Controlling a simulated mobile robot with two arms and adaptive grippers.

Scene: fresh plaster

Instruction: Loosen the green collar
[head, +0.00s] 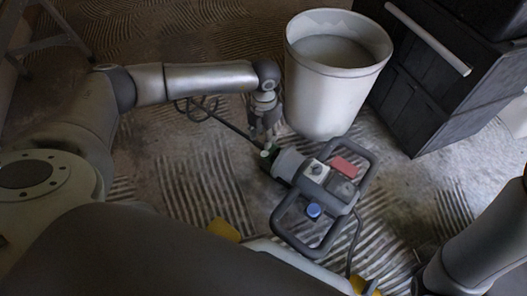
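The green collar (268,151) is a small green patch at the shaft end of a grey hand-held power mixer (318,183) lying on the floor. The mixer has a looped frame handle, a red part, a blue knob and a pale dial. My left gripper (262,136) points down just above the collar, its fingers close to it. I cannot tell whether they touch the collar or how far apart they are. The gripper partly hides the collar. My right arm shows at the lower right, but its gripper is not clearly in view.
A white bucket (330,98) holding greyish material stands just right of my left gripper. A black storage case (425,85) with a pale bar handle stands at the back right. A thin dark rod (235,127) runs behind the collar.

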